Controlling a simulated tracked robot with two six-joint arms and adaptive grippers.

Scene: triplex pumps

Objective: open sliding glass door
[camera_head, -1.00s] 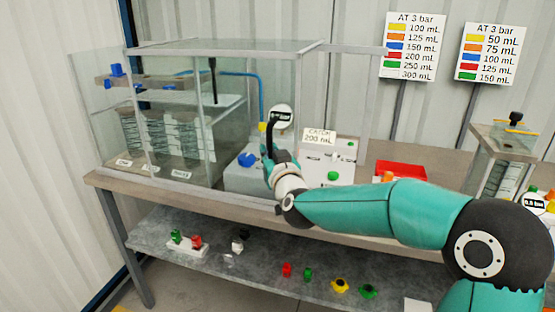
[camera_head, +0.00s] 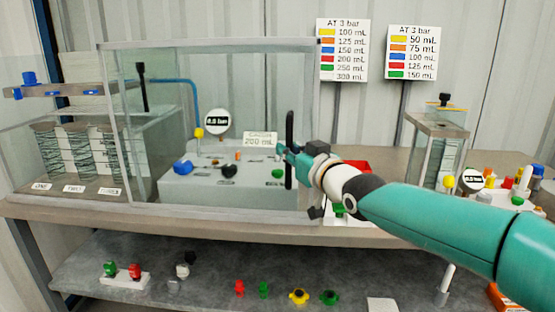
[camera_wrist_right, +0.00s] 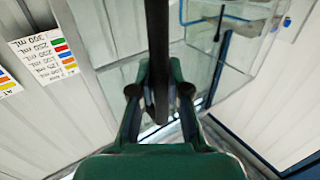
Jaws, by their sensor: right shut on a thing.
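The sliding glass door (camera_head: 215,45) is a grey-framed clear pane on the front of the glass cabinet. It stands in front of the white pump panel, with its black upright bar handle (camera_head: 289,122) near its right edge. My right gripper (camera_head: 290,151) is shut on the handle, with the arm reaching in from the right. In the right wrist view the black handle (camera_wrist_right: 157,50) runs between the two dark fingers of the gripper (camera_wrist_right: 158,92). The fingertips are partly hidden by the handle. My left gripper is not in view.
Left of the door frame stand coiled tanks (camera_head: 80,150) with labels. The white panel (camera_head: 225,185) with knobs and a gauge shows through the glass. Small coloured parts lie on the lower shelf.

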